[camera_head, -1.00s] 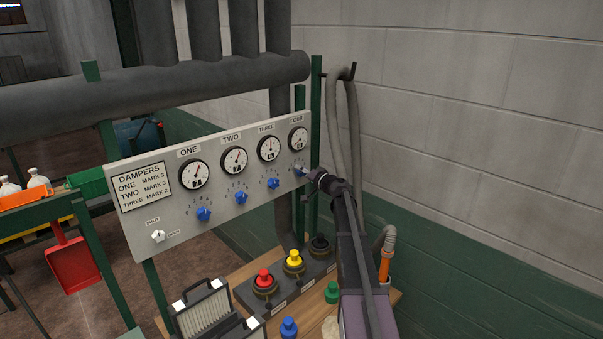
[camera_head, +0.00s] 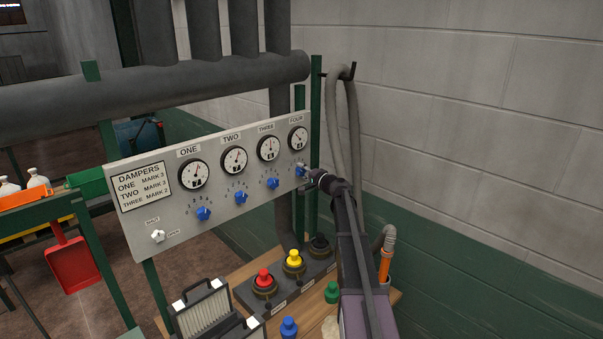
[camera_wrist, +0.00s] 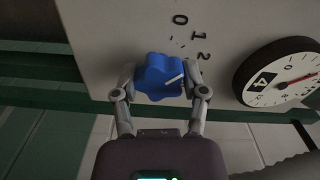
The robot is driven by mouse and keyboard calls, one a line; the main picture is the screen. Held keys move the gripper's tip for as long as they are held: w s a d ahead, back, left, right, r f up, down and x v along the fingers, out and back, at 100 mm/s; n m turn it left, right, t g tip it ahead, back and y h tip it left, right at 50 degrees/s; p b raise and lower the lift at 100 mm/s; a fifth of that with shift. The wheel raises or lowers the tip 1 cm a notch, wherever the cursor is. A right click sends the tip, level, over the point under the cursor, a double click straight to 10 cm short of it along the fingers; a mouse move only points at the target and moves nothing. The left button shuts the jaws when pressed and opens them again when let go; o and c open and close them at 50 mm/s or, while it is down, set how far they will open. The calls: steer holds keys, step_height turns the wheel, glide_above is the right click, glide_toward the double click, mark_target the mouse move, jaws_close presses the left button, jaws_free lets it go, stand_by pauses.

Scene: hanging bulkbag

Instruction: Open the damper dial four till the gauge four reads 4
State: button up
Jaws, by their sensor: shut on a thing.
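The damper panel (camera_head: 220,222) is a pale board with four round gauges and blue dials. Gauge four (camera_head: 298,138) is at its right end; in the wrist view the gauge (camera_wrist: 285,80) shows a red needle and a label 4, but I cannot read its value. Dial four (camera_wrist: 160,76) is a blue lobed knob with a white pointer line, with marks 0, 1 and 2 visible beside it. My gripper (camera_wrist: 160,92) is shut on this knob, one finger on each side. In the head view my gripper (camera_head: 306,176) partly hides the dial.
The blue dials three (camera_head: 273,183), two (camera_head: 240,197) and one (camera_head: 203,214) are left of my gripper. A white shut/open knob (camera_head: 158,236) is at lower left. Below are red (camera_head: 264,278), yellow (camera_head: 293,258) and black capped fittings. A grey hose (camera_head: 340,120) hangs behind my arm.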

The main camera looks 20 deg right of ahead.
steer(key=shift+w, duration=0.1)
stand_by(0.3)
steer(key=o, duration=1.2)
steer(key=shift+c, duration=0.2)
steer(key=shift+s, duration=0.2)
steer(key=v, duration=1.1)
steer(key=shift+s+d, duration=0.15)
steer(key=shift+s, duration=0.2)
